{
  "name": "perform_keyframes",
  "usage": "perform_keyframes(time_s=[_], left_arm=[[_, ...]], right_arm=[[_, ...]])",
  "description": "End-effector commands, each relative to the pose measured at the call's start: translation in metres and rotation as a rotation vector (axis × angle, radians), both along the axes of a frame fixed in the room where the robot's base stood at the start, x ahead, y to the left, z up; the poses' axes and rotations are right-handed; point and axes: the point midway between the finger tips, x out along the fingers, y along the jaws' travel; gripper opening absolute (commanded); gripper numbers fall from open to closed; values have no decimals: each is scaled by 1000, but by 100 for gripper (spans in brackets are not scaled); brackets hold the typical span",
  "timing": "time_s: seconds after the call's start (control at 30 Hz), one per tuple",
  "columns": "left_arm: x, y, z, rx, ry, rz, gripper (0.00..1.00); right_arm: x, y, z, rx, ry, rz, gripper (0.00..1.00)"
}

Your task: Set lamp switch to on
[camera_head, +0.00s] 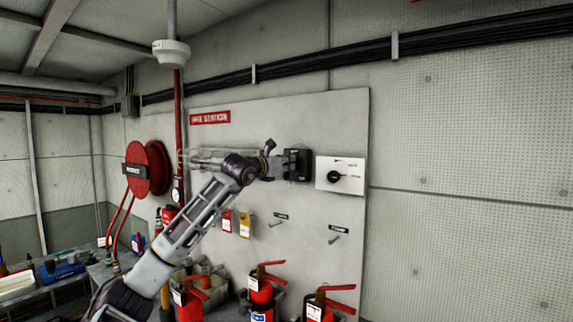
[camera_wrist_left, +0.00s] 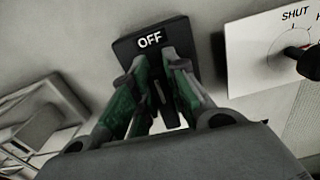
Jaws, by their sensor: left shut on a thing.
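The lamp switch is a black box (camera_head: 299,165) on the pale wall panel, left of a white plate with a black knob. In the left wrist view the black switch plate (camera_wrist_left: 178,32) bears a white "OFF" label (camera_wrist_left: 150,40). My left gripper (camera_head: 277,167) reaches the switch from the left. In the left wrist view the same gripper (camera_wrist_left: 160,72) has its green-sided fingers shut on a small dark part of the switch below the label, mostly hidden between them. The lever's exact position cannot be told. My right gripper is not in view.
The white plate (camera_head: 340,163) with the black knob (camera_head: 334,177) is close on the right; its "SHUT" label shows in the wrist view (camera_wrist_left: 295,13). Red extinguishers (camera_head: 262,287) stand below. A red hose reel (camera_head: 137,168) is at left. The wall at right is clear.

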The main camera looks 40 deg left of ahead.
Motion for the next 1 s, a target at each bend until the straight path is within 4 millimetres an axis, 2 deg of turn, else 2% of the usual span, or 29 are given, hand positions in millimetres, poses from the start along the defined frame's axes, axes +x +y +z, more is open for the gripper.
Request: perform_keyframes(time_s=[0.37, 1.0], left_arm=[[0, -5, -1, 216, 23, 1, 0], [2, -18, -9, 793, 87, 0, 0]], right_arm=[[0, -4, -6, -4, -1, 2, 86], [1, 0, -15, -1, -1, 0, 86]])
